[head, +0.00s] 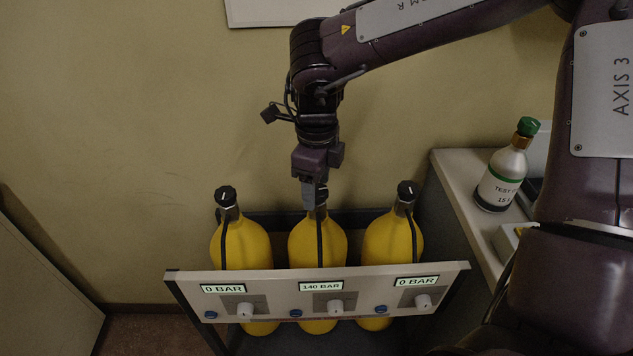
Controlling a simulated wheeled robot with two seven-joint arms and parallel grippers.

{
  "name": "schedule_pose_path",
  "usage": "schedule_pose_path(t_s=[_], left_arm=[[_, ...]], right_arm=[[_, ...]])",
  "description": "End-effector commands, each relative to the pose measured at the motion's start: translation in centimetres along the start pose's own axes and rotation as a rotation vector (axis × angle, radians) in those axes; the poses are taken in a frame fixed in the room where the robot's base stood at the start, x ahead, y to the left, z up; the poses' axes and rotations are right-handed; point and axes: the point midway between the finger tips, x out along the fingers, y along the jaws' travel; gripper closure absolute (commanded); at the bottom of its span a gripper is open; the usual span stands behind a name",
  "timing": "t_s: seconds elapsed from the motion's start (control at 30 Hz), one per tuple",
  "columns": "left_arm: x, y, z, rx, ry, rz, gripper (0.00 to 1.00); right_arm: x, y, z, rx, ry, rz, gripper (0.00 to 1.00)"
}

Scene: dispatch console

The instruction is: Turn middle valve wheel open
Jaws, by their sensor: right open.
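Three yellow bottles stand in a rack behind a pale front panel (275,279). The middle bottle (318,241) has its valve wheel at the top, largely hidden by my right gripper (314,200). My right gripper points down over that valve with its fingers around or right beside it; contact cannot be told. The middle display (321,286) reads 140 BAR. The left bottle (243,246) has a black valve wheel (225,194) in plain view, and its display (223,288) reads 0 BAR. The right bottle (391,242) has a black valve wheel (407,188); its display (416,282) reads 0 BAR.
The panel carries pale knobs and blue buttons below the displays. A counter (455,175) at the right holds a labelled bottle with a green cap (503,170). The wall (130,150) is close behind the rack. My right arm spans the upper right.

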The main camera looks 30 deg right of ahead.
Motion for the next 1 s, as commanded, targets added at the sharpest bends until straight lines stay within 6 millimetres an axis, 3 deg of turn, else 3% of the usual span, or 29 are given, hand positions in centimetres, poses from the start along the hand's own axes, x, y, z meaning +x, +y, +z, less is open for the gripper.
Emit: schedule_pose_path(t_s=[0.23,0.63,1.0], left_arm=[[0.1,0.0,0.0,0.0,0.0,0.0,0.64],[-0.1,0.0,0.0,0.0,0.0,0.0,0.64],[-0.1,0.0,0.0,0.0,0.0,0.0,0.64]], right_arm=[[-0.9,0.0,0.1,0.0,-0.001,-0.001,0.41],[-7.1,-0.1,0.1,0.001,-0.001,-0.001,0.41],[-7.8,0.0,0.0,0.0,0.0,0.0,0.41]])
